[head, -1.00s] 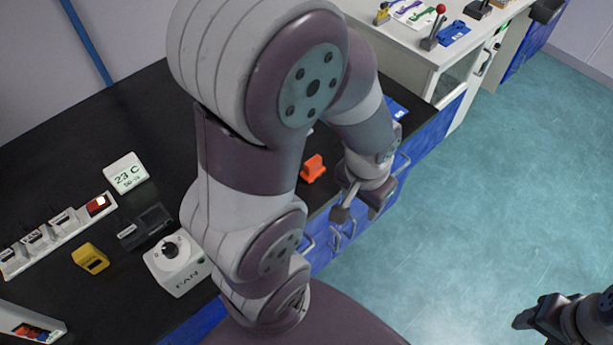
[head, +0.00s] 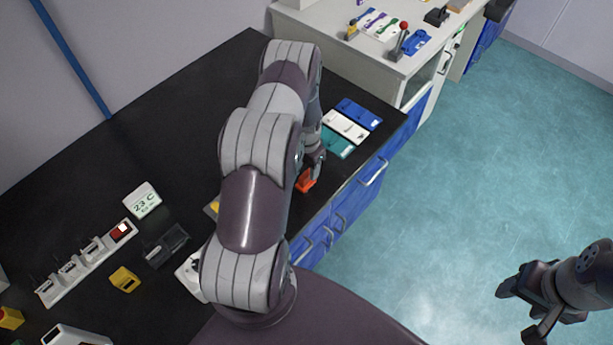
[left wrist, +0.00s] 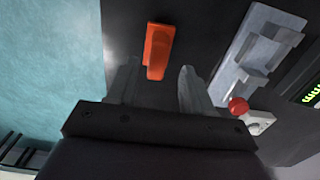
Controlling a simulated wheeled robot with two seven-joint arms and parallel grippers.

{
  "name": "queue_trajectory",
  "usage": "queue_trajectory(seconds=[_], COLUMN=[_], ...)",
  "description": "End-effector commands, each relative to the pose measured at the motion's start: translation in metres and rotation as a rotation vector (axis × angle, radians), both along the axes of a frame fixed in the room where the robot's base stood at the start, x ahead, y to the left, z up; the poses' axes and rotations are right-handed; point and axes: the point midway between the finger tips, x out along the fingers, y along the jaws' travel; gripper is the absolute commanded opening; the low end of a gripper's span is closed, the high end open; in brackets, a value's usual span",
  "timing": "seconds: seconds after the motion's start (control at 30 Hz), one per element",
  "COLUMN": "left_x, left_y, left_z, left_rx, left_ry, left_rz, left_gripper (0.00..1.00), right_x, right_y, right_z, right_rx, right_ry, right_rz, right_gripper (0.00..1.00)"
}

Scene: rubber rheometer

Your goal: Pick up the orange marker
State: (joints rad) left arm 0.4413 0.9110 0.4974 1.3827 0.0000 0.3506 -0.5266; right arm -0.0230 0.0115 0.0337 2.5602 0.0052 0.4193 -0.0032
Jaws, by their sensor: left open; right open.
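The orange marker (head: 306,182) is on the black bench near its front edge, partly hidden by my left arm in the head view. It also shows whole in the left wrist view (left wrist: 158,48), just ahead of the fingers. My left gripper (head: 311,166) is at the marker in the head view, with its fingertips partly hidden. In the left wrist view my left gripper (left wrist: 159,68) is open, one finger to each side of the marker's near end. My right gripper (head: 522,311) is open and empty over the floor at lower right.
Blue, white and teal flat pieces (head: 346,126) lie on the bench beyond the marker. In the left wrist view a grey holder (left wrist: 252,50) and a red-knobbed lever (left wrist: 238,106) are to the right. A yellow block (head: 125,280) is at left.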

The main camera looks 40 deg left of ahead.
Motion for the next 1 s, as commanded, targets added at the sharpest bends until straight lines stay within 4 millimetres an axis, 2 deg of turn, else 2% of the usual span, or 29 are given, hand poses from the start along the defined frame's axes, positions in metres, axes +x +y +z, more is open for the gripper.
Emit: queue_trajectory(seconds=[0.03,0.07,0.2,0.47,0.6,1.0], left_x=[-0.001,-0.001,0.000,0.001,0.001,0.001], left_y=[-0.004,-0.005,-0.005,-0.005,-0.005,-0.005], left_z=[-0.004,-0.009,-0.033,-0.039,-0.039,-0.033], left_rx=[-0.003,-0.003,-0.001,0.000,0.000,0.001], left_ry=[0.005,0.005,0.002,0.000,0.000,-0.002], left_rz=[-0.001,-0.002,-0.001,0.000,0.000,0.000], left_gripper=[0.51,0.51,0.51,0.51,0.06,0.04], right_x=[0.000,0.000,0.000,0.000,0.000,0.000], right_y=[0.000,0.000,0.000,0.000,0.000,0.000], right_z=[0.012,0.016,0.019,0.018,0.018,0.014], right_rx=[0.000,0.000,0.000,0.000,0.000,0.000], right_ry=[-0.001,-0.001,-0.001,-0.001,-0.001,-0.001], right_rz=[0.000,0.000,0.000,0.000,0.000,0.000], right_gripper=[0.58,0.58,0.58,0.58,0.58,0.58])
